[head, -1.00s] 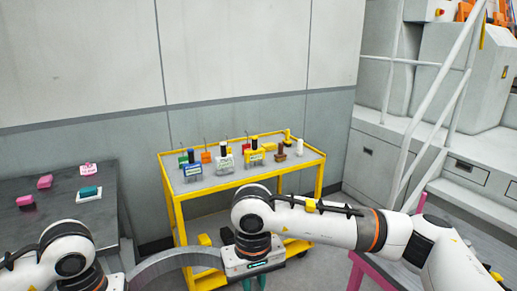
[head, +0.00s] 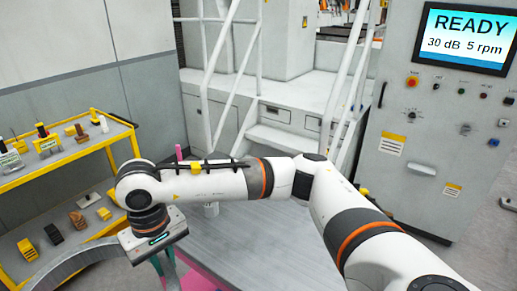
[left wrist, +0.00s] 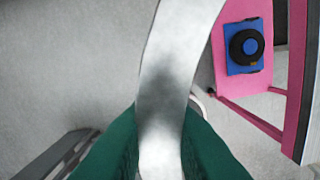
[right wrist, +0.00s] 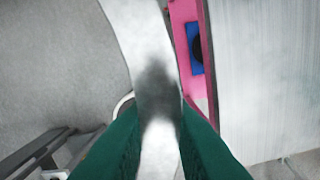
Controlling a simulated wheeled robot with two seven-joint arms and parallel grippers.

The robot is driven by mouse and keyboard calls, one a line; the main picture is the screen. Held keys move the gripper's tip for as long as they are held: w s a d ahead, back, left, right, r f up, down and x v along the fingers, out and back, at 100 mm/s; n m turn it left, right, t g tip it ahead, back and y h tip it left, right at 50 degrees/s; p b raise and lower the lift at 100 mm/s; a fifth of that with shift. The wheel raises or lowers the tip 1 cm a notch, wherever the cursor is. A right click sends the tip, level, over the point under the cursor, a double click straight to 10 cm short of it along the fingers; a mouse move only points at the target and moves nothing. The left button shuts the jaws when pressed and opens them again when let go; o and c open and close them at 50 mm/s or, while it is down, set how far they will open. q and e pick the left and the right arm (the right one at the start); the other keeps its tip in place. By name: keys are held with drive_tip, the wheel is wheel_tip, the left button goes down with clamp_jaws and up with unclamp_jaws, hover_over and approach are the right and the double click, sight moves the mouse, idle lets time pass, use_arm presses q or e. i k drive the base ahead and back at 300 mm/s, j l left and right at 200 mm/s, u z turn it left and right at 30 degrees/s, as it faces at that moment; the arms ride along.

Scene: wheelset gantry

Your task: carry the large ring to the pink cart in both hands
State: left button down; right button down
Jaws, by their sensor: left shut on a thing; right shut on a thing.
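The large ring (head: 85,258) is a grey metal band, partly in view at the lower left of the head view. My right gripper (head: 167,268) is shut on its rim. In the right wrist view the green fingers (right wrist: 159,112) clasp the band (right wrist: 140,45) from both sides. My left gripper (left wrist: 160,112) is shut on the ring (left wrist: 175,50) in the left wrist view; it is out of the head view. The pink cart has a grey top (head: 275,245), beyond and right of my right gripper. Its pink frame (left wrist: 262,90) shows below the ring.
A yellow cart (head: 75,157) with small parts on two shelves stands at the left. A grey cabinet with a READY screen (head: 467,38) stands at the right. White steps with railings (head: 285,140) are behind the pink cart. A blue-and-black item (left wrist: 245,46) sits low on the pink cart.

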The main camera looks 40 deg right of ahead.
sight(305, 244)
drive_tip(key=k+l, duration=0.1)
drive_tip(key=l, duration=0.5)
drive_tip(key=k+l, duration=0.15)
drive_tip(key=l, duration=0.4)
drive_tip(key=k+l+z, duration=0.1)
drive_tip(key=l, duration=0.85)
drive_tip(key=i+l, duration=0.15)
drive_tip(key=l, duration=0.25)
